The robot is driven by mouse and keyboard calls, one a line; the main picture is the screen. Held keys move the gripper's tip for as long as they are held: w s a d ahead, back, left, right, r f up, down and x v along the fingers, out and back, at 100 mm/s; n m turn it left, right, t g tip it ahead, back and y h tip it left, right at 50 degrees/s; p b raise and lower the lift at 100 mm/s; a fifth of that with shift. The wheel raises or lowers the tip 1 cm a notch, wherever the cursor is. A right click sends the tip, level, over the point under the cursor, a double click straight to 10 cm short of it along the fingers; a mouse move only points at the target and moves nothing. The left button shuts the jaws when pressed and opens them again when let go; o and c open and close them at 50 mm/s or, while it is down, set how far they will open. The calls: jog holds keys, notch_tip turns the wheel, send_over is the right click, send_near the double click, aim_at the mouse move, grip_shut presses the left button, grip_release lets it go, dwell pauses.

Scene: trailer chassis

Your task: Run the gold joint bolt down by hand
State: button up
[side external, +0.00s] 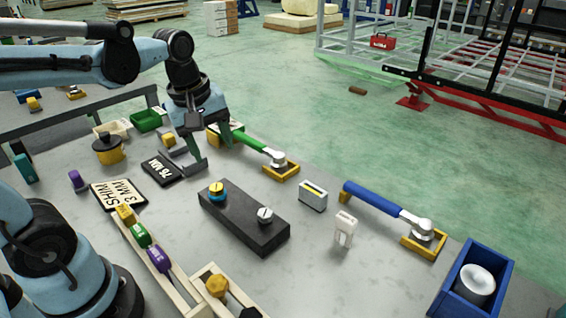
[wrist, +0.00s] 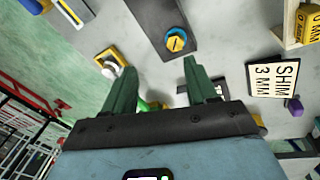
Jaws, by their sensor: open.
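A gold bolt head with a blue collar (side external: 217,191) sits upright in the dark block (side external: 268,234), at its far left end. The same gold bolt shows in the wrist view (wrist: 177,40), just beyond my fingertips and to the right of centre, with a slot across its top. A silver bolt (side external: 265,214) sits at the block's other end. My gripper (side external: 197,162) is open, its green fingers apart with nothing held between them. It is behind and left of the block, apart from the bolt. I cannot tell its exact height above the table.
A green-handled wrench (side external: 246,139) lies behind my gripper, and a blue-handled wrench (side external: 372,199) lies right. Shim signs (side external: 118,195) and a rack of coloured pieces (side external: 140,235) stand left. A blue bin (side external: 470,280) is at front right.

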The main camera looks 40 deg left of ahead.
aim_at(215, 187)
jog(key=shift+w+a+f+n+g, duration=0.1)
jog(key=shift+a+f+n+g, duration=0.3)
jog(key=shift+f+n, duration=1.2)
jog(key=shift+w+a+f+n+g, duration=0.15)
jog(key=shift+a+f+n+g, duration=0.3)
jog(key=shift+f+n, duration=1.1)
jog(key=shift+w+a+f+n+g, duration=0.1)
jog(key=shift+a+f+n+g, duration=0.5)
jog(key=shift+f, duration=1.75)
jog(key=shift+d+t, duration=0.2)
jog(key=shift+t, duration=0.05)
jog(key=c, duration=1.1)
jog(key=shift+o, duration=0.2)
